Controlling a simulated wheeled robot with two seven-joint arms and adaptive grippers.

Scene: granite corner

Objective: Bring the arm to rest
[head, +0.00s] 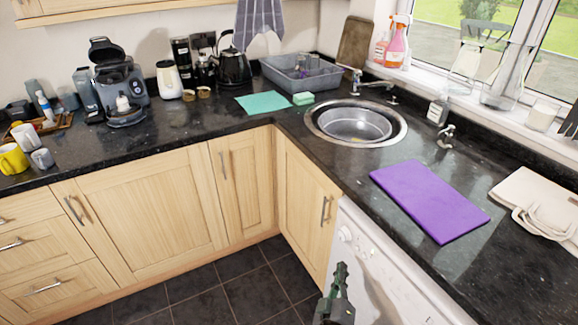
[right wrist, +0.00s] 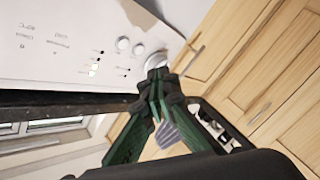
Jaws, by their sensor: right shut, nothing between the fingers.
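My right gripper (head: 341,275) shows at the bottom of the head view, low in front of the white dishwasher and below the worktop edge. Its green fingers are shut with nothing between them. In the right wrist view the closed fingertips (right wrist: 158,78) point towards the appliance's control panel and the wooden cupboard doors; I cannot tell how far off they are. My left gripper is not in view.
The black worktop (head: 300,135) carries a purple mat (head: 430,200), a round sink (head: 356,124), a grey basin (head: 300,75), a coffee machine (head: 121,80) and a cream bag (head: 540,200). The white dishwasher (head: 380,270) stands under it. Dark floor tiles (head: 200,295) are clear.

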